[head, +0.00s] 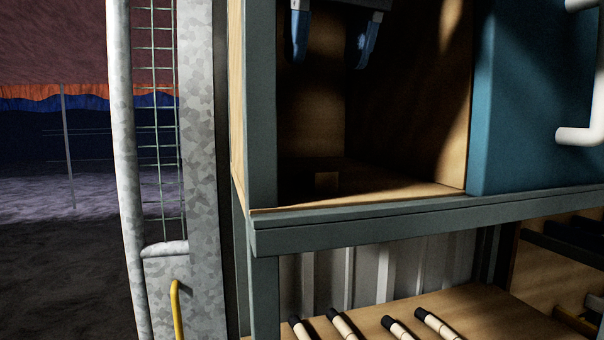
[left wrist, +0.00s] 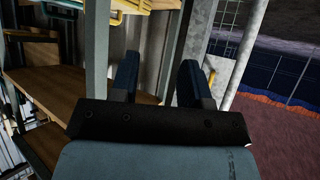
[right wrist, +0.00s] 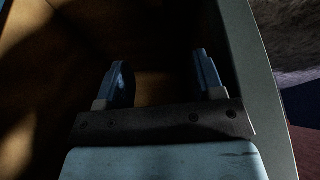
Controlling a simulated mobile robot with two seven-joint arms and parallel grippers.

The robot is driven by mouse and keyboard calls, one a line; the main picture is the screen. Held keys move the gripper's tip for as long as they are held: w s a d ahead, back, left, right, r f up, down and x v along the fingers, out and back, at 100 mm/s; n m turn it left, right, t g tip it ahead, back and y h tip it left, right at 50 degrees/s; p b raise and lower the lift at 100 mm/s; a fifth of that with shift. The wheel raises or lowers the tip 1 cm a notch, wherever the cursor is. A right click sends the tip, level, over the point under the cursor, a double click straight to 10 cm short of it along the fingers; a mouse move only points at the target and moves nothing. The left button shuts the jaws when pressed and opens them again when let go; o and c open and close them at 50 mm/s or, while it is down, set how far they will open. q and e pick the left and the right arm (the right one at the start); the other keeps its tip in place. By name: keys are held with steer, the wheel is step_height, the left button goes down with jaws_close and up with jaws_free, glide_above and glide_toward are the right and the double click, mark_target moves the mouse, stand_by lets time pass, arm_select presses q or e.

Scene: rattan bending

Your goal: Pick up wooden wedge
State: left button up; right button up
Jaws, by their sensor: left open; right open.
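The compartment has a grey front rail (head: 370,228) and post. A teal cabinet (head: 530,110) with a white handle (head: 580,135) stands at right. Several black-tipped pale rods lie on the lower shelf (head: 470,310). A galvanized post (head: 200,150) stands left.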

glide_above(319, 169)
steer(key=s, duration=0.1)
steer(key=f, duration=0.6)
steer(key=shift+s+f, duration=0.2)
steer(key=shift+f, duration=0.1)
steer(key=shift+w+a+f+p, duration=0.2)
steer(key=shift+f+p, duration=0.1)
steer(key=shift+f, duration=0.3)
steer(key=f, duration=0.2)
steer(key=w+f+p, duration=0.1)
steer(key=f, duration=0.1)
steer(key=shift+w+d, duration=0.1)
steer(key=shift+d, duration=0.1)
steer(key=shift+w+a+f, duration=0.15)
steer(key=shift+w+f, duration=0.1)
steer(key=shift+f, duration=0.3)
arm_select(q)
steer(key=shift+s+d+r, duration=0.1)
steer(key=shift+s+r, duration=0.4)
steer(key=shift+s, duration=0.1)
arm_select(e)
steer(key=c, duration=1)
